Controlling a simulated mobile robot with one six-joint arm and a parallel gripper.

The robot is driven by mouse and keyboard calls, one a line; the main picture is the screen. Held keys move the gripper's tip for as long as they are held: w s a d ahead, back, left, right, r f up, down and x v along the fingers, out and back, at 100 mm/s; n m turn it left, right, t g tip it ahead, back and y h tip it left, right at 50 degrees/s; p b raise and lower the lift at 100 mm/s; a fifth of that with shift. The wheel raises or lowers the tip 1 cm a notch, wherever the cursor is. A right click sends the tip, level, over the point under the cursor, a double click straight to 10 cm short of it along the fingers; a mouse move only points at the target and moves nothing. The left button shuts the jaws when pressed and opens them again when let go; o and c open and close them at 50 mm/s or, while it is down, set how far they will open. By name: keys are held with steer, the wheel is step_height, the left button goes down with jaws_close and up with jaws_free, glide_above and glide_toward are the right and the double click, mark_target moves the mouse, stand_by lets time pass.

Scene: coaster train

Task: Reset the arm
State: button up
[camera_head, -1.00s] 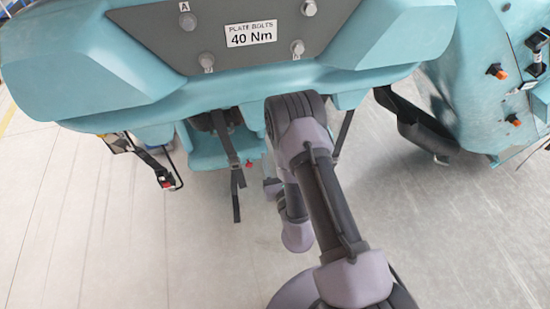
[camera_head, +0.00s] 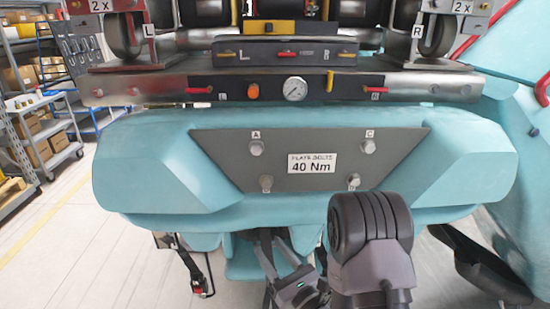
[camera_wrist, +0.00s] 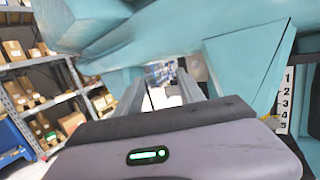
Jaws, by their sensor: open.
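My arm rises at the lower right of centre in the head view, with its dark ribbed joint in front of the teal car's lower edge. My gripper (camera_wrist: 165,88) is open in the wrist view, its two grey fingers apart with nothing between them. Its body with a small green light shows low in the head view, left of the arm joint, and its fingertips cannot be made out there. The teal coaster car (camera_head: 140,165) stands close ahead, with a grey plate (camera_head: 225,150) marked "PLATE BOLTS 40 Nm" and several bolts.
Above the plate is a metal beam (camera_head: 180,88) with a gauge (camera_head: 295,89), red-handled levers and an orange knob (camera_head: 253,91). Straps hang below the car. Shelves with boxes (camera_head: 40,125) stand at left, and show in the wrist view (camera_wrist: 50,85). The left floor (camera_head: 60,250) is clear.

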steer(key=s+a+r+n+g+y, duration=0.8)
steer(key=s+a+r+n+g, duration=0.2)
steer(key=s+r+n, duration=0.15)
steer(key=s+a+r+n+g+h, duration=0.1)
steer(key=s+r+n+g, duration=0.1)
steer(key=s+n+g, duration=0.5)
steer(key=s+d+f+n+g+h+b, duration=0.1)
steer(key=s+d+f+n+h, duration=0.15)
steer(key=s+h, duration=0.2)
steer(key=s+d+f+n+h, duration=0.1)
steer(key=s+d+n+h, duration=0.1)
steer(key=s+d+h, duration=0.3)
steer(key=w+d+r+n+t+h, duration=0.1)
steer(key=d+t+h, duration=0.5)
steer(key=d, duration=0.6)
steer(key=shift+d+r+n+t, duration=0.2)
steer(key=shift+d+n+t, duration=0.1)
steer(key=shift+n, duration=0.6)
